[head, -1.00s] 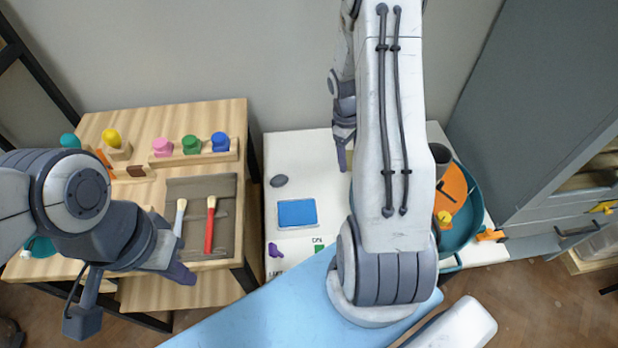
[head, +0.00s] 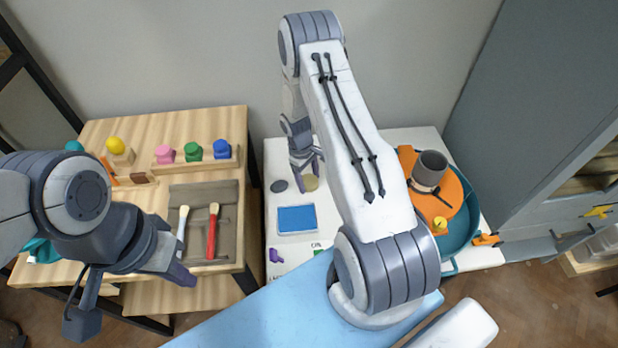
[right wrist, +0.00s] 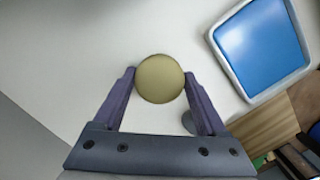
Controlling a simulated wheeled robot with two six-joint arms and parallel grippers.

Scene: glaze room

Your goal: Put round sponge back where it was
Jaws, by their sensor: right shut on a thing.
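The round sponge (head: 310,183) is a pale olive-yellow disc over the white table, just right of a dark grey oval spot (head: 279,186). My right gripper (head: 307,178) is shut on it. In the right wrist view the sponge (right wrist: 160,79) sits between the two purple fingertips (right wrist: 160,76), which touch its sides. I cannot tell whether it touches the tabletop. The dark grey spot is partly hidden behind one finger there. My left gripper (head: 178,258) hangs by the wooden bench near the brushes, and its opening is unclear.
On the white table (head: 345,147) lie a blue-topped tray (head: 297,219) and a small purple item (head: 276,255). A teal basin (head: 460,232) with an orange disc (head: 457,190) and grey cup (head: 430,168) stands right. The wooden bench (head: 160,125) holds coloured knobs and brushes.

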